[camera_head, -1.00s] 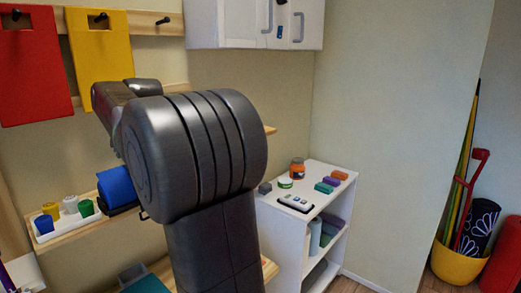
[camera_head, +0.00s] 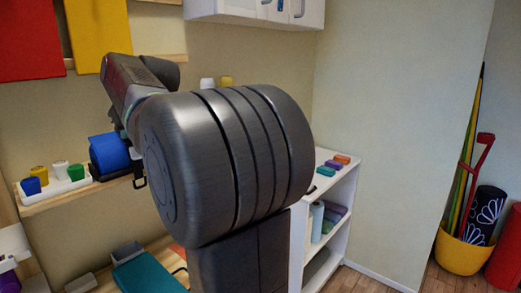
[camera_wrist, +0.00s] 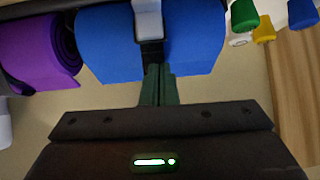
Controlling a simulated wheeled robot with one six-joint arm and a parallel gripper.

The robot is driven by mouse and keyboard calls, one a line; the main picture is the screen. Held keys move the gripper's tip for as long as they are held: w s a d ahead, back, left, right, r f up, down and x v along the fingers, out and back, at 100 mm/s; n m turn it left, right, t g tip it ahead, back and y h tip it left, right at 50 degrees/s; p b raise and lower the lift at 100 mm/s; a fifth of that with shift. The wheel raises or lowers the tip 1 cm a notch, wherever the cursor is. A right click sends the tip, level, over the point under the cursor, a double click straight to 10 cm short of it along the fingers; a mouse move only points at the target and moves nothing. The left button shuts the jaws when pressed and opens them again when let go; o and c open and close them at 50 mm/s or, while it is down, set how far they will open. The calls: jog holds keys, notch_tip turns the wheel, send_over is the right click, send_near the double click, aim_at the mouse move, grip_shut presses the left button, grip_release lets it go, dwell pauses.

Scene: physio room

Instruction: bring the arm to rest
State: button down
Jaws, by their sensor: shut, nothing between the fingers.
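My arm fills the middle of the head view, with a thick dark ribbed joint (camera_head: 225,165) in front of the wall shelves. My gripper (camera_wrist: 158,85) shows in the wrist view, its two dark fingers together with nothing between them. The fingertips point at a blue roll (camera_wrist: 105,45) with a dark strap and a pale buckle. I cannot tell from the wrist view whether they touch it. In the head view the blue roll (camera_head: 109,152) lies on a wooden shelf left of my arm, and the fingers are not clearly visible there.
A white tray (camera_head: 60,187) of coloured cups stands beside the blue roll. A purple roll (camera_wrist: 40,50) lies beside it in the wrist view. A white shelf unit (camera_head: 345,200) stands behind my arm. A yellow bucket (camera_head: 460,252) stands far right; the wall between is bare.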

jog(key=shift+s+d+f+t+y+b, duration=0.2)
jog(key=shift+f+t+y+b, duration=0.4)
jog(key=shift+b, duration=1.45)
jog(key=y+b, duration=0.1)
jog(key=b, duration=0.1)
jog(key=t+b, duration=0.1)
jog(key=b, duration=0.2)
jog(key=shift+s+d+f+y, duration=0.1)
jog(key=shift+s+d+y, duration=0.25)
jog(key=shift+d+y, duration=0.05)
jog(key=s+d+f+t+y+b, duration=0.1)
jog(key=s+d+t+y+b, duration=0.2)
jog(key=b, duration=1.5)
jog(key=shift+s+d+f+t+y+b, duration=0.35)
jog(key=shift+s+d+t, duration=0.55)
jog(key=shift+s+d, duration=1.7)
jog(key=shift+w+d, duration=0.4)
jog(key=shift+w, duration=0.05)
